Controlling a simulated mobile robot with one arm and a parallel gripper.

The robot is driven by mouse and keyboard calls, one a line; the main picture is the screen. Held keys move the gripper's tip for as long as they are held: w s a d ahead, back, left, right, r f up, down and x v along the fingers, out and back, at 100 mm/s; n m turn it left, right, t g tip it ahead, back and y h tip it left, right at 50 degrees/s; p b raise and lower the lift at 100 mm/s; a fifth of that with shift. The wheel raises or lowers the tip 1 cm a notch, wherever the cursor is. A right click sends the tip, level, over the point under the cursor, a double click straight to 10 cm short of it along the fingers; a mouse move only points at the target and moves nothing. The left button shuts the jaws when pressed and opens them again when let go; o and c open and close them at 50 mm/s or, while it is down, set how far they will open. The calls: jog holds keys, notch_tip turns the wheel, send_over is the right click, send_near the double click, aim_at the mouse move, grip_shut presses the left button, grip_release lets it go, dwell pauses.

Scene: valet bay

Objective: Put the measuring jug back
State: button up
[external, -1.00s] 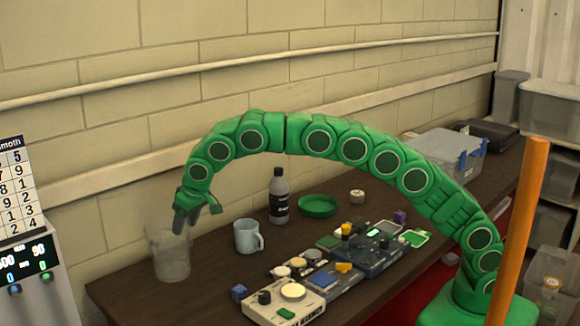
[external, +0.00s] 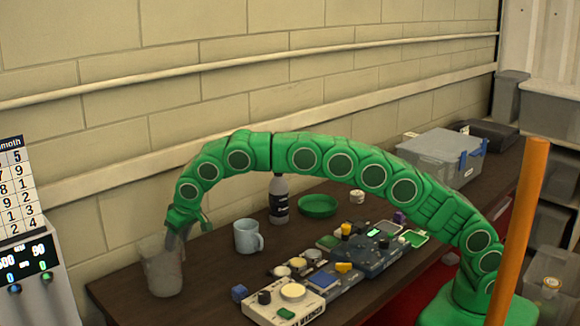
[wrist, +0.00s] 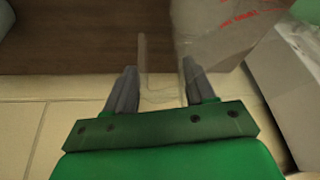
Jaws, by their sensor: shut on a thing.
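The measuring jug (external: 161,272) is clear plastic and stands upright at the left end of the dark workbench in the external view. In the wrist view its clear body with red print (wrist: 232,42) is at upper right. My gripper (external: 178,237) is at the jug's upper right side, pointing down. In the wrist view, a clear part of the jug, which looks like its handle, lies between my gripper's fingers (wrist: 160,88), and they are shut on it. I cannot tell whether the jug's base touches the bench.
A white machine (external: 40,280) is at far left.

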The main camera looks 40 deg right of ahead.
jog(key=shift+f, duration=0.7)
jog(key=o, duration=1.5)
jog(key=shift+c, duration=0.2)
jog(key=v, duration=1.2)
